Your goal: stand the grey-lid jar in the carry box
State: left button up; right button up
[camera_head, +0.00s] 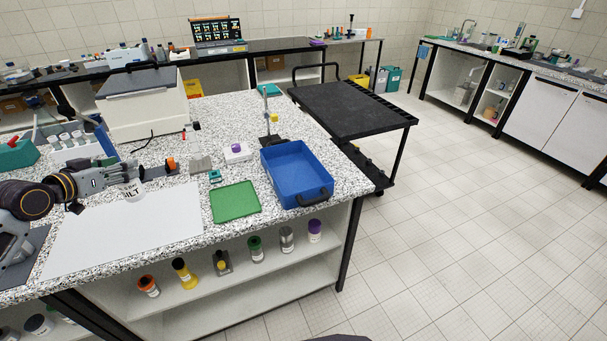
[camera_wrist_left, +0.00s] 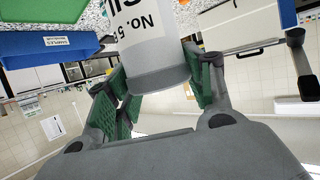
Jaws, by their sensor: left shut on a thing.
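The blue carry box (camera_head: 297,172) stands open and empty at the right end of the bench, well right of the gripper. Its blue wall, with a "SAMPLES" label, shows in the left wrist view (camera_wrist_left: 45,45). My right gripper is not in view.
A green mat (camera_head: 235,202) lies between the white sheet (camera_head: 120,232) and the box. Several jars are on the shelf (camera_head: 215,290) below. A black cart (camera_head: 350,110) stands behind right.

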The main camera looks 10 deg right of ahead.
aim_at(294, 177)
jog(key=i+l, duration=0.1)
jog(key=l, duration=0.4)
jog(key=i+l, duration=0.1)
jog(key=l, duration=0.4)
jog(key=i+l, duration=0.1)
jog(key=l, duration=0.4)
jog(key=i+l, duration=0.1)
jog(key=l, duration=0.4)
jog(key=i+l, duration=0.1)
jog(key=l, duration=0.4)
